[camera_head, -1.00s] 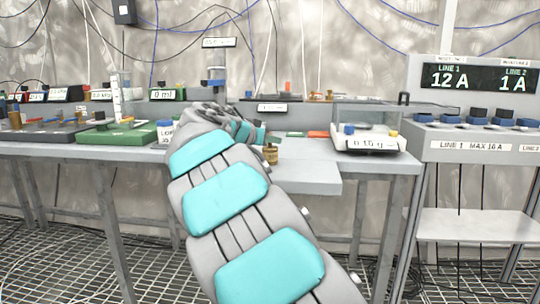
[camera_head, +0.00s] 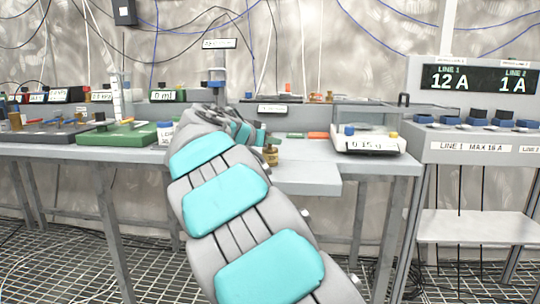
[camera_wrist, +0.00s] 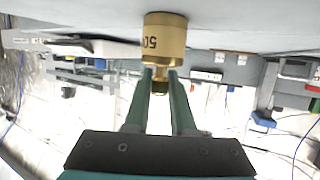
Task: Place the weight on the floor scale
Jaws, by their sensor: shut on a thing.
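A small brass weight (camera_head: 271,157) with a knob on top is upright at the front of the grey table, just beyond my arm. It also shows in the wrist view (camera_wrist: 164,36), upside down there, with "50" on its side. My gripper (camera_wrist: 161,80) is shut on the weight's knob, one green finger on each side. In the head view my arm hides most of the gripper. The weight's base is at or very close to the tabletop; I cannot tell whether it touches. I cannot make out a floor scale in either view.
A balance (camera_head: 368,146) with a clear shield stands right of the weight. A green stand base (camera_head: 117,135) and a small white jar (camera_head: 165,132) are left of my arm. The tabletop (camera_head: 308,178) right of the weight is clear. A panel with readouts (camera_head: 475,77) stands far right.

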